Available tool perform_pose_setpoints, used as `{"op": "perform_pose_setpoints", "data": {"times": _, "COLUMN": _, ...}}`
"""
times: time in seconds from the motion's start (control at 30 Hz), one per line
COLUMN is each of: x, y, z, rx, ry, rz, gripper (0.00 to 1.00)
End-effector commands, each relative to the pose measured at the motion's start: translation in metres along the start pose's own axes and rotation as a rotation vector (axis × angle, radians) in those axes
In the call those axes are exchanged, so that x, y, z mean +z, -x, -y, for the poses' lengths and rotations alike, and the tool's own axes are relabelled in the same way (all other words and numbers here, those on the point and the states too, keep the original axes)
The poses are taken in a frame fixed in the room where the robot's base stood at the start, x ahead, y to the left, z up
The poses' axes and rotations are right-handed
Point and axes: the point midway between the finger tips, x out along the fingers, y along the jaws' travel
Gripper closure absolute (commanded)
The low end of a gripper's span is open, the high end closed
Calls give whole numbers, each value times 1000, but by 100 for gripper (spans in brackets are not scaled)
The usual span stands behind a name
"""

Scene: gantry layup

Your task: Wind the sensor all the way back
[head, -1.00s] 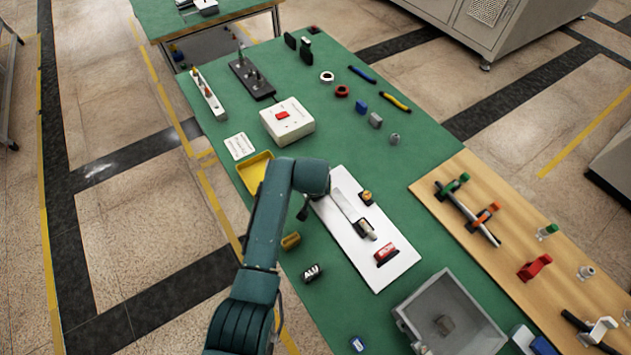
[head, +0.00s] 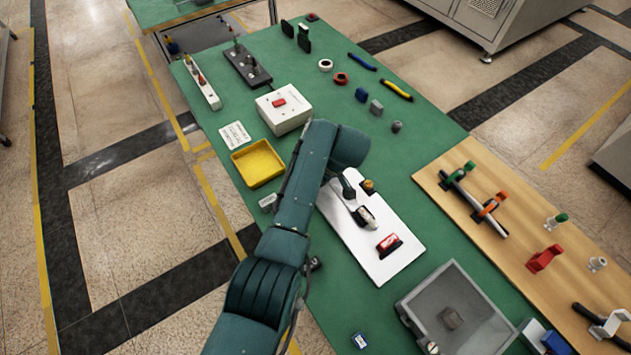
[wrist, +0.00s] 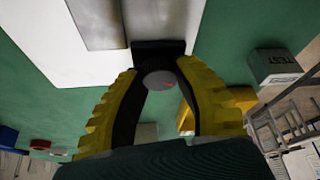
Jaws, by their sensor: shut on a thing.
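A white base plate (head: 362,252) lies on the green table with a sliding carriage (head: 366,218) and a red block (head: 389,244) on it. A small orange-topped part (head: 368,186) sits at its far edge. My arm hides the far left of the plate. In the wrist view, my gripper (wrist: 160,78) has its yellow-backed fingers closed around a round grey knob (wrist: 160,80) with a red mark. The knob sits against a black end block (wrist: 157,52) beside the metal rail (wrist: 95,22). The head view hides the fingertips and knob.
A yellow tray (head: 233,157) and a white switch box (head: 283,112) stand beyond the arm. A grey block marked TEST (wrist: 275,65) lies near the gripper. A grey bin (head: 415,318) stands at the near end, and a wooden board with clamps (head: 436,190) on the right.

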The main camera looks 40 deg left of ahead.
Motion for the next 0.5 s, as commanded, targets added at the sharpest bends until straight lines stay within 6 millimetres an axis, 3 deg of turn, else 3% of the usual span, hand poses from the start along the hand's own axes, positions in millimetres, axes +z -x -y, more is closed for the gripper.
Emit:
{"op": "perform_pose_setpoints", "data": {"times": 0.03, "x": 4, "y": -9, "z": 0, "rx": -18, "ry": 38, "rz": 0, "gripper": 100}}
{"op": "perform_pose_setpoints", "data": {"times": 0.5, "x": 3, "y": -8, "z": -1, "rx": -145, "ry": 342, "rz": 1, "gripper": 100}}
